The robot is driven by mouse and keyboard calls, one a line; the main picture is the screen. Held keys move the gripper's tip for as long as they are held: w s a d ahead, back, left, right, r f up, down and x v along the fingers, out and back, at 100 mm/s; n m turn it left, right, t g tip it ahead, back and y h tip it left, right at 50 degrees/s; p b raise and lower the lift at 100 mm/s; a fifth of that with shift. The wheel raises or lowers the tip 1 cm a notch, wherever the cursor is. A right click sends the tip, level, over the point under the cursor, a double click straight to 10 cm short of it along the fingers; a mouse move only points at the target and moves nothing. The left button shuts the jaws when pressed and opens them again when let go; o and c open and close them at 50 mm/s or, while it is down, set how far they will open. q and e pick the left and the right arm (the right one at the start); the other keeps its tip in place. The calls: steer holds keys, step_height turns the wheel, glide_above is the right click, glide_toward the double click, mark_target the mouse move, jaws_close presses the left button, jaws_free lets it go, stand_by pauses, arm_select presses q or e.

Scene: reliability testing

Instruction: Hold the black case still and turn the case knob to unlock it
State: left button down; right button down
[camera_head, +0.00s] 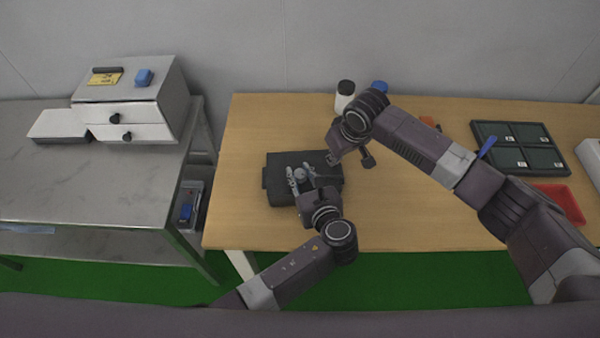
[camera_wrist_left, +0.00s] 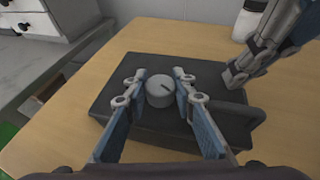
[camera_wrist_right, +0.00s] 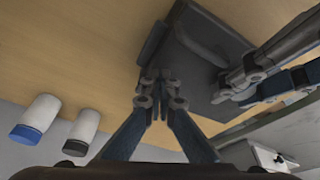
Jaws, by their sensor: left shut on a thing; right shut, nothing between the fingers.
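The black case (camera_head: 273,187) lies flat on the wooden table, and it fills the middle of the left wrist view (camera_wrist_left: 140,122). Its round grey knob (camera_wrist_left: 160,91) sits on top with a dark line across it. My left gripper (camera_head: 300,175) is over the case with its two fingers on either side of the knob, shut on it. My right gripper (camera_head: 333,157) is shut and empty by the right rear of the case. Its fingertips (camera_wrist_right: 160,78) are close to the case's edge; contact cannot be told.
A white bottle (camera_head: 345,94) and a blue-capped bottle (camera_head: 380,87) stand behind my right arm. A dark divided tray (camera_head: 517,147) and a red tray (camera_head: 556,196) are at the right. A metal table (camera_head: 90,195) with white drawers (camera_head: 140,132) stands left. The table's front middle is clear.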

arm_select(q)
steer(key=shift+a, duration=0.1)
stand_by(0.3)
steer(key=c, duration=1.6)
jaws_free()
